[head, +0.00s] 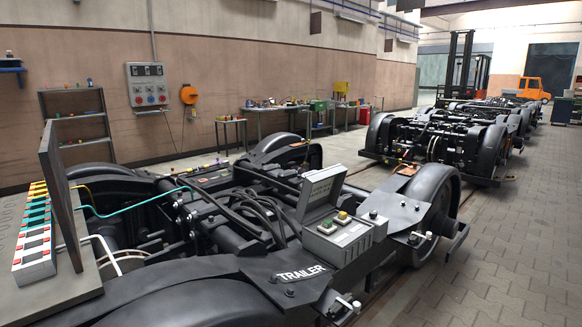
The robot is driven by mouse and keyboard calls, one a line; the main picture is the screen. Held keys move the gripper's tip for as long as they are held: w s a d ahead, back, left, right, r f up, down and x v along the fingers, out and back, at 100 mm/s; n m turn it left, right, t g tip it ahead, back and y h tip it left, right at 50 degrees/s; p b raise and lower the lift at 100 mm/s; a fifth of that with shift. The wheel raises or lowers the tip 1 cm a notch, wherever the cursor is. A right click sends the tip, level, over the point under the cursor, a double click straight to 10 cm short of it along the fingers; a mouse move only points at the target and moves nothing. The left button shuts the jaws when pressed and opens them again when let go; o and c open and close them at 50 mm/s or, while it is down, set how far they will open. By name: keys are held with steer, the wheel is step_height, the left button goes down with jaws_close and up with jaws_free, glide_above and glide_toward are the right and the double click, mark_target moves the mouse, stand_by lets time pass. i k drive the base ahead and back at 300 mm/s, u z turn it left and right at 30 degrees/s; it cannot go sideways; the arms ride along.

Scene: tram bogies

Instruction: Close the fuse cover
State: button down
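A grey box (338,240) sits on the near bogie marked TRAILER, with a green and a yellow button on its top. A light grey lid (319,190) with lettering stands raised and tilted at the back of this box. At the left, a row of yellow, green, and white-and-red blocks (33,236) lies on a grey board. A dark upright plate (60,190) stands along the right side of that row. No label tells me which of the raised lid and the upright plate is the fuse cover. My gripper is not in view.
Cables (130,207) run from the board to the near bogie (290,275). More bogies (440,138) stand behind it. A wall control panel (149,87), shelves (77,122) and workbenches (284,110) line the left wall. The paved floor at the right (525,230) is clear.

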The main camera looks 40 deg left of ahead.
mark_target(319, 194)
steer(key=u, duration=0.6)
steer(key=i, duration=0.95)
steer(key=u, duration=0.65)
